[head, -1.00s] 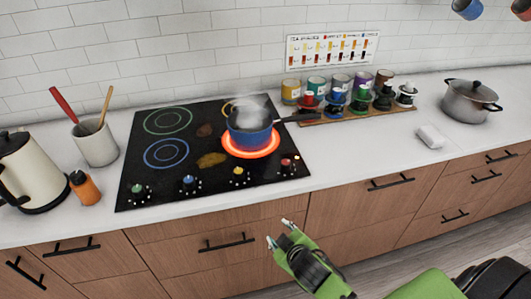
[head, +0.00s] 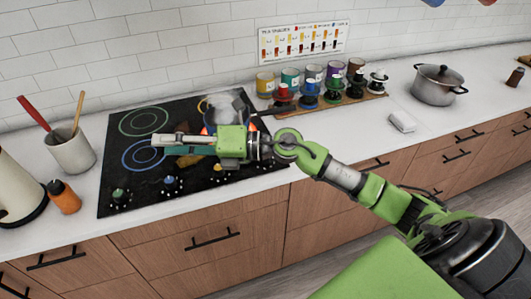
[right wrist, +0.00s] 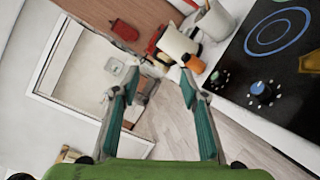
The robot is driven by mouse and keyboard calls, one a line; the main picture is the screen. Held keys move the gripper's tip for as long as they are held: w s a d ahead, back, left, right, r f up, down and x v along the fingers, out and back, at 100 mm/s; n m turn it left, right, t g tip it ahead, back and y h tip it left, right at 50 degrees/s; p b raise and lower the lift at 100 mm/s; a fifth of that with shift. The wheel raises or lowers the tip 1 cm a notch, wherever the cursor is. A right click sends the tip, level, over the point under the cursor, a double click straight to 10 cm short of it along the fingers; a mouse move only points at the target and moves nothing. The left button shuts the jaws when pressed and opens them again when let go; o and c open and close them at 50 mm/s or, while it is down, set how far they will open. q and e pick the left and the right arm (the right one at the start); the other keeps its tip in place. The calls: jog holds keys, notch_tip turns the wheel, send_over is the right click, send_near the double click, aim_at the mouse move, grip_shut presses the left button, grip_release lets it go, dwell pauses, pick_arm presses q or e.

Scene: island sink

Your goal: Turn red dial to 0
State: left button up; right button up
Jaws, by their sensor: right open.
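The black cooktop (head: 110,185) has a row of dials along its front edge. The green dial (head: 119,194) and the blue dial (head: 169,182) show in the head view. The red dial is hidden behind my right wrist and arm. My right gripper (head: 156,141) reaches leftward above the cooktop, over the left burners. In the right wrist view the right gripper (right wrist: 155,88) is open, with nothing between its fingers. That view shows the blue dial (right wrist: 261,90) and the green dial (right wrist: 219,77) to the right of the fingers. My left gripper is not in view.
A utensil crock (head: 73,152), an orange bottle (head: 63,197) and a kettle (head: 15,190) stand at left. A steel pot (head: 438,87) stands at right.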

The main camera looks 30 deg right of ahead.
jog(key=s+d+f+n+g+h, duration=0.15)
jog(key=d+h, duration=0.25)
jog(key=d, duration=0.6)
jog(key=d+f+n+g+h, duration=0.25)
jog(key=d+h, duration=0.25)
jog(key=d, duration=0.4)
jog(key=d+f+n+g+h, duration=0.1)
jog(key=d+f+g+h, duration=0.2)
jog(key=d, duration=0.7)
jog(key=shift+t+h, duration=0.4)
jog(key=shift+h, duration=0.1)
jog(key=p+x, duration=0.1)
jog(key=x, duration=0.3)
jog(key=p+x, duration=0.2)
jog(key=x, duration=0.2)
jog(key=p+x, duration=0.1)
jog(key=x, duration=0.3)
jog(key=shift+s+a+f, duration=0.1)
jog(key=shift+a+f, duration=0.05)
jog(key=shift+a, duration=0.2)
jog(key=shift+w+f+p, duration=0.2)
jog(key=shift+f+p, duration=0.15)
jog(key=shift+f, duration=0.25)
jog(key=c, duration=1.1)
